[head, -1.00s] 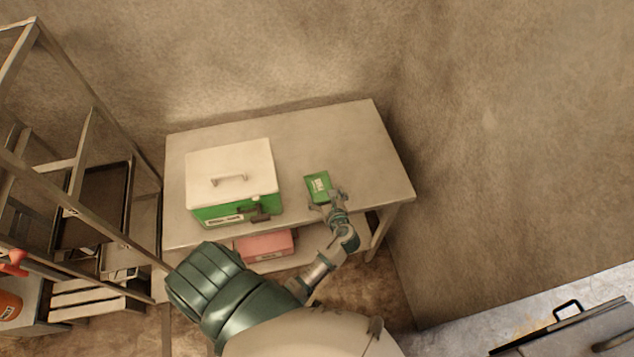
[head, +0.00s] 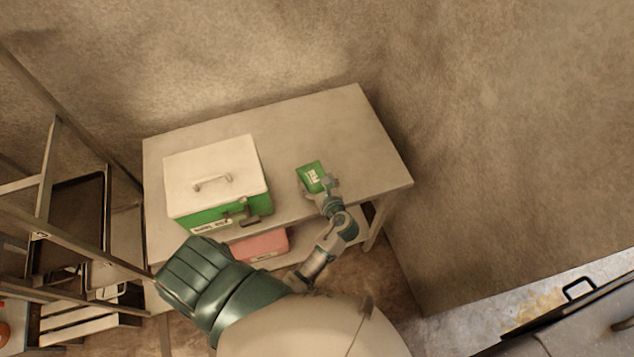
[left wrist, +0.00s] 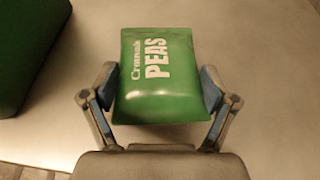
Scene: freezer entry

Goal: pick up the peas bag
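The green peas bag (head: 311,176) lies on the table top near its front edge, to the right of the green-and-white box. In the left wrist view the bag (left wrist: 157,75) is face up, with "PEAS" in white. My left gripper (head: 321,188) is at the bag's near end. In the left wrist view its fingers (left wrist: 160,88) are spread wide, one on each side of the bag, with the blue pads very close to its sides. I cannot tell whether they touch it. My right gripper is not in view.
A green box with a white lid (head: 215,180) stands on the table (head: 290,125) left of the bag. A pink box (head: 260,246) sits on the lower shelf. A metal rack (head: 75,220) stands at the left. The table top behind and right of the bag is clear.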

